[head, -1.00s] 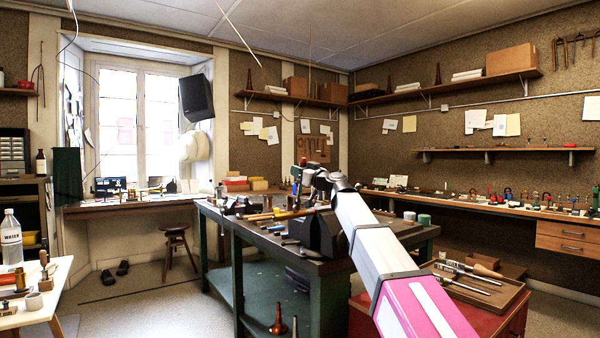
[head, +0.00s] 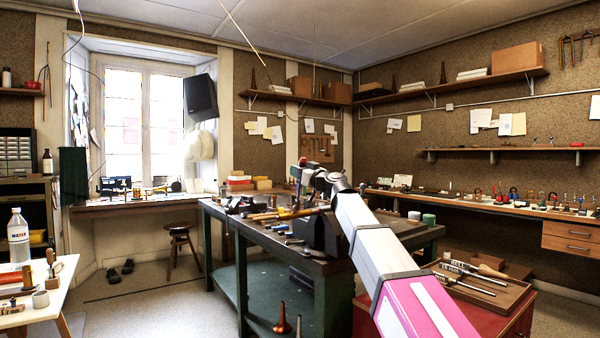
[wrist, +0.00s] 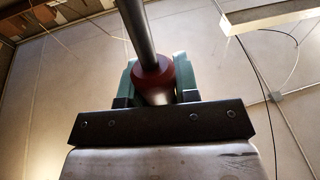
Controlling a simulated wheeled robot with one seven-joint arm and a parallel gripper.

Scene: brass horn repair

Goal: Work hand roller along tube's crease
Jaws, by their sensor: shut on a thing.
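My gripper (wrist: 157,82) is shut on a dark red-brown handle (wrist: 152,80) with a grey metal rod, which looks like the hand roller. In the wrist view the rod runs up out of the picture, with the ceiling behind it. In the head view my arm reaches over the dark-topped workbench (head: 258,232), and its far end is small among the bench things. The held roller is not clear there. I cannot pick out the creased tube or tell whether the roller touches it.
A tray (head: 508,302) with several long tools stands on a red cabinet (head: 513,327) at the right. A wooden stool (head: 180,232) stands by the window. A white table (head: 62,287) with a water bottle (head: 18,240) is at the left. Open floor lies between.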

